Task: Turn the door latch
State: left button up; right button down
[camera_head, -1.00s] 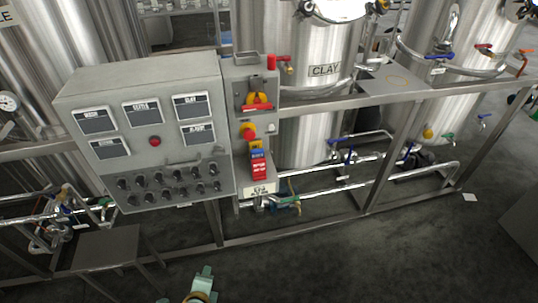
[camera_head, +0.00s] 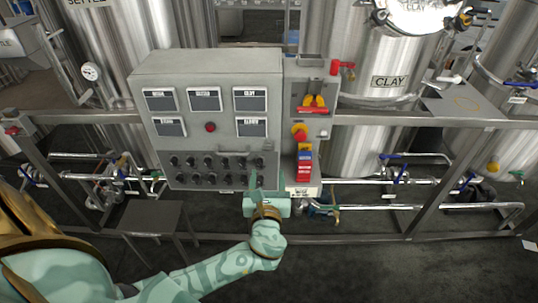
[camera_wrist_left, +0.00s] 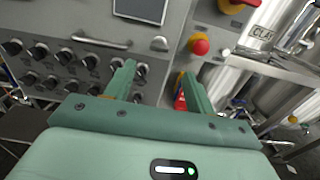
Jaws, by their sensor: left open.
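A grey control panel (camera_head: 180,70) stands ahead, and a narrower grey box (camera_head: 322,75) is joined to its right side. The narrow box bears a red and yellow rotary handle (camera_head: 315,103). A grey bar handle (camera_wrist_left: 90,40) sits on the panel's front, above the knobs. I cannot tell which of these is the door latch. My left gripper (camera_head: 266,182) is open and empty, in front of the panel's lower right corner. In the left wrist view its two fingers (camera_wrist_left: 156,75) point at the panel, apart from both handles. My right gripper is not in view.
A red and yellow button (camera_head: 300,133) and a red and blue switch (camera_head: 304,162) lie below the rotary handle. Several black knobs (camera_head: 210,162) line the panel. A steel rail (camera_head: 420,118) and a small grey table (camera_head: 150,215) stand nearby. The floor in front is clear.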

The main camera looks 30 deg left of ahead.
aim_at(268, 151)
pick_arm(q)
jog(key=x, duration=0.9)
jog(key=shift+a+b, duration=0.15)
jog(key=shift+b, duration=0.15)
jog(key=c, duration=1)
